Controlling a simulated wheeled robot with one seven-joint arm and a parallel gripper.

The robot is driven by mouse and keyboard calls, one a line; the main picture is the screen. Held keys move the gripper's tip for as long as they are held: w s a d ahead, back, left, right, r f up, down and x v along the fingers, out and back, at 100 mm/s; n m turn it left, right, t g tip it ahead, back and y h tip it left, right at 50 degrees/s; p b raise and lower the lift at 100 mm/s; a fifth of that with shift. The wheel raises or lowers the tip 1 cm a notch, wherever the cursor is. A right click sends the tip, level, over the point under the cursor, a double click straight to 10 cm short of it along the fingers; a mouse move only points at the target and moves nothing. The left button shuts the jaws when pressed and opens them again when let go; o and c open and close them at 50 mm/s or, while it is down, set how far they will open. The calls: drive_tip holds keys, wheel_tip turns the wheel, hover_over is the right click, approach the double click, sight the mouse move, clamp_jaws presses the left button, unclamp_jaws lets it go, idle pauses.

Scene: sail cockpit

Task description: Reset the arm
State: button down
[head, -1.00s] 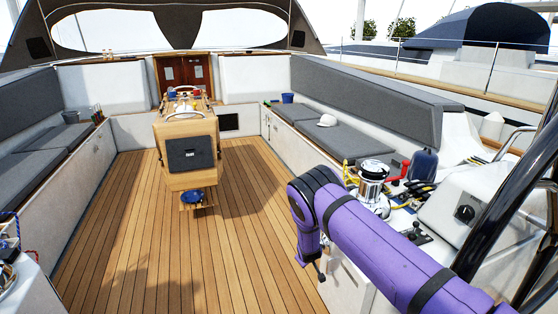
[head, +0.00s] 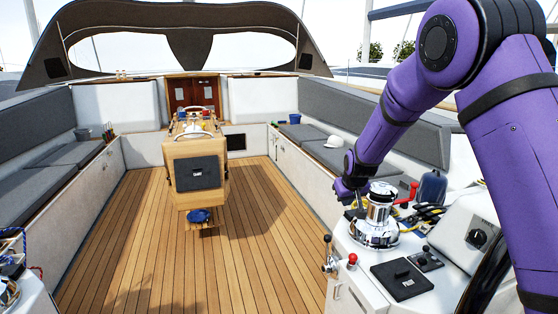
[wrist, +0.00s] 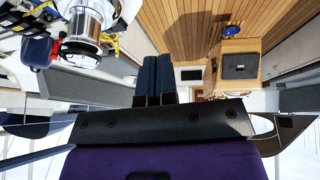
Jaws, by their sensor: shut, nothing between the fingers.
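My purple arm rises at the right of the head view and bends down to the left. My gripper (head: 358,207) points down beside the chrome winch (head: 377,218), at its left; whether they touch is unclear. In the wrist view my gripper (wrist: 154,58) shows two dark fingers side by side, closed together with nothing between them. The winch (wrist: 84,26) shows in the upper left of that view, apart from the fingers.
The right console holds a black panel (head: 402,280), a red-knobbed lever (head: 351,262), a red handle (head: 408,195) and a dark blue bottle (head: 432,187). A wooden table (head: 197,145) stands mid-cockpit. Cushioned benches line both sides.

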drive_tip(key=s+d+r+m, duration=0.1)
drive_tip(key=s+d+r, duration=0.2)
drive_tip(key=s+r, duration=0.75)
drive_tip(key=s+d+r+m, duration=0.1)
drive_tip(key=s+d+r, duration=0.2)
drive_tip(key=s+r, duration=0.75)
drive_tip(key=s+d+r, duration=0.1)
drive_tip(key=s+d, duration=0.2)
drive_tip(key=s, duration=2.2)
drive_tip(key=shift+s+m+g, duration=0.3)
drive_tip(key=shift+s+m, duration=0.1)
drive_tip(key=shift+d, duration=0.1)
